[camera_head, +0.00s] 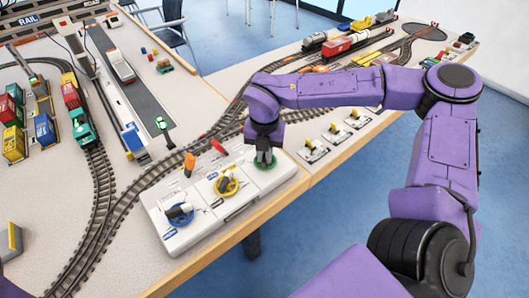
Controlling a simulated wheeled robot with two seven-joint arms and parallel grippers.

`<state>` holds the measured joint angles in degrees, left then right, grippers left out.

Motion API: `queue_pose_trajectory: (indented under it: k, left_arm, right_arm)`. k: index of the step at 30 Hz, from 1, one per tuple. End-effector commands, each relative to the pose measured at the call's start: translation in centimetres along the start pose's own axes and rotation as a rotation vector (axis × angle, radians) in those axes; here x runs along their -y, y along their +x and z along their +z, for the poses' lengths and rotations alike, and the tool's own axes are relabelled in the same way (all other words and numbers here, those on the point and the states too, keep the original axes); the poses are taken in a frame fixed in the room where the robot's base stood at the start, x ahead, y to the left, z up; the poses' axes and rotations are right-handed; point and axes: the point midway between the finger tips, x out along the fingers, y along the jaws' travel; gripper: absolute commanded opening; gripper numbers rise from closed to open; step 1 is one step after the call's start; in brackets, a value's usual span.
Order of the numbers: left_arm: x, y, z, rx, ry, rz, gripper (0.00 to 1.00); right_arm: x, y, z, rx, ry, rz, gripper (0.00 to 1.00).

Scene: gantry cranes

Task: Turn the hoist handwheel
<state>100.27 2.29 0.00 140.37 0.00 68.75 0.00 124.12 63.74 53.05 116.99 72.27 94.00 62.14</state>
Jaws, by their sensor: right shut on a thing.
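A white control panel (215,218) lies at the near edge of the table and carries three handwheels. The blue handwheel (180,215) is at its left end, the yellow handwheel (226,187) in the middle, and the green handwheel (265,166) at its right end. I cannot read which one is labelled hoist. My right gripper (264,154) points down at the green handwheel and is shut on it; the fingers and the hub are mostly hidden by the wrist. The blue and yellow handwheels stand free. My left gripper is out of view.
Model tracks curve around the panel, with a train (82,128) at the left. Small switch boxes (336,131) line the edge to the right. The table edge (225,247) runs just in front.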

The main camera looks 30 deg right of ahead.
Motion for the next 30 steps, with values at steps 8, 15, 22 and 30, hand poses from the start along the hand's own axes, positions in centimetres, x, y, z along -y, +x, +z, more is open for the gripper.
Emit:
queue_pose_trajectory:
  k: [8, 15, 22, 30]
  left_arm:
    - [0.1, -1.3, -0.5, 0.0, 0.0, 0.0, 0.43]
    - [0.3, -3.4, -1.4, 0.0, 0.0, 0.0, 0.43]
    - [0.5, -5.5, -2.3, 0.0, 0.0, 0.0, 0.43]
    - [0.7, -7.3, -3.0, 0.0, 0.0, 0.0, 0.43]
  right_arm:
    - [0.1, -0.4, 0.0, 0.0, -0.091, 0.0, 0.0]
    - [0.2, -0.6, 0.1, 0.0, -0.278, 0.0, 0.0]
    - [0.4, -0.6, 0.1, 0.0, -0.482, -0.001, 0.0]
    - [0.5, -0.5, 0.2, 0.002, -0.684, 0.001, 0.0]
